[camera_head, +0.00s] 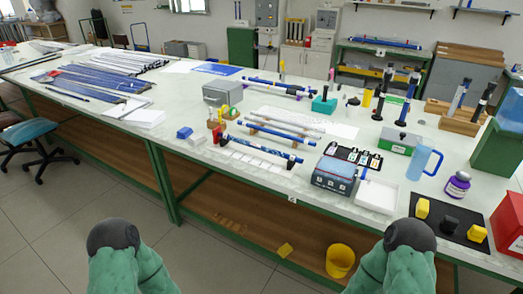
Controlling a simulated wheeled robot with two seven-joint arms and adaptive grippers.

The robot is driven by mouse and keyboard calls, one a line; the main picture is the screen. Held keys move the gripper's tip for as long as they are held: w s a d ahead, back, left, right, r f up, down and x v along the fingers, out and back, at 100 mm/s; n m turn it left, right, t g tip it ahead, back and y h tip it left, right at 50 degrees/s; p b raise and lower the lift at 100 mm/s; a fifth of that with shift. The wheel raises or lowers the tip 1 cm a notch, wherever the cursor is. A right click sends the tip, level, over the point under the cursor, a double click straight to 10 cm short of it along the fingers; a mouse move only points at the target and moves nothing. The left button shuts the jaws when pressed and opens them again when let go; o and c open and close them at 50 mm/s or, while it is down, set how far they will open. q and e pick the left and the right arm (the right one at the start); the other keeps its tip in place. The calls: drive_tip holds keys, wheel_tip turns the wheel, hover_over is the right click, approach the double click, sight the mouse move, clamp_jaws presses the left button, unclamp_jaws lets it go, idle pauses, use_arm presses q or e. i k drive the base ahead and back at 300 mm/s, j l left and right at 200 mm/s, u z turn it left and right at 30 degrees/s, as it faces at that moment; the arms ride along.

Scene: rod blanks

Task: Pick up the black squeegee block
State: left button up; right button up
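The black squeegee block (449,223) sits on a flat black mat (467,245) at the right end of the long table. It is dark on dark, so its outline is faint. One yellow block (422,208) stands to its left and another yellow block (476,233) to its right, each apart from it. Only green and dark arm parts of mine show at the bottom left and bottom right. Neither gripper is in view, and nothing of mine covers the block.
A purple-labelled jar (457,186) stands behind the mat. A blue mug (422,160) and a white tray (377,194) are to the left. A red box (508,226) borders the mat's right side. A yellow bucket (341,260) is on the lower shelf.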

sight(449, 224)
drive_tip(key=z, duration=1.6)
drive_tip(key=i+l, duration=0.25)
drive_tip(key=i+l+u, duration=0.15)
drive_tip(key=l, duration=0.3)
drive_tip(key=i+l, duration=0.35)
drive_tip(key=i+l+u, duration=0.1)
drive_tip(key=i+l, duration=0.15)
drive_tip(key=l, duration=0.15)
